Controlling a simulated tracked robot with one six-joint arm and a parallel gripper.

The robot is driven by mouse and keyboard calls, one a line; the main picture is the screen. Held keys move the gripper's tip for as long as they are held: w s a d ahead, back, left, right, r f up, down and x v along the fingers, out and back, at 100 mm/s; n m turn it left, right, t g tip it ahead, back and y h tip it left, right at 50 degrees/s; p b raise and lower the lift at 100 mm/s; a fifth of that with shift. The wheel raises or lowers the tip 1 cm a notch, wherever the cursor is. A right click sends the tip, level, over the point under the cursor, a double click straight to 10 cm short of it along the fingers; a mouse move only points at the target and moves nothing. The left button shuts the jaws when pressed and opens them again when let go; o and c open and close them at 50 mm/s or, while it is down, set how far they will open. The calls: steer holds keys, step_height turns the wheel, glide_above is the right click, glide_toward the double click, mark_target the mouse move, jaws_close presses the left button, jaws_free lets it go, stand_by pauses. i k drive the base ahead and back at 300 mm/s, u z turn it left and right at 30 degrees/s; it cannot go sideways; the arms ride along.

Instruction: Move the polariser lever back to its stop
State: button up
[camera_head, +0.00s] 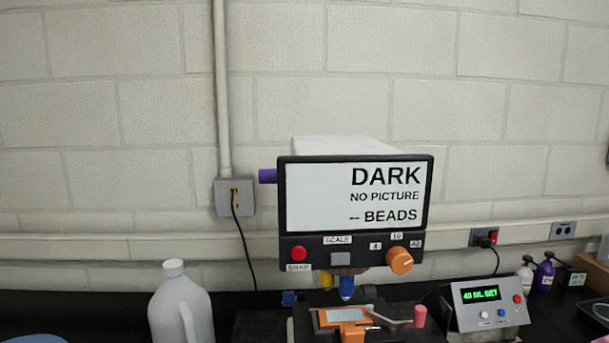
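A microscope-like device (345,146) stands on the dark bench. Its screen (310,200) reads "DARK, NO PICTURE, -- BEADS". A purple stub (268,176) sticks out to the left of its head. A lever with a pink handle (420,316) reaches out to the right at stage height. No label marks either as the polariser lever, and no stop can be made out. Below the head are a blue-tipped objective (347,287) and a stage with a pale plate (348,315) in an orange holder. My gripper is not in view.
A red SNAP button (299,253), a grey scale switch (340,259) and an orange knob (400,260) line the front panel. A white jug (180,305) stands left. A control box (488,305) with a green display and small bottles (543,272) stand right.

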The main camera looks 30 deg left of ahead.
mark_target(265, 176)
steer(key=z, duration=0.45)
steer(key=k, duration=1.2)
steer(key=u, duration=2.25)
steer(key=i, duration=0.45)
steer(key=z, duration=0.1)
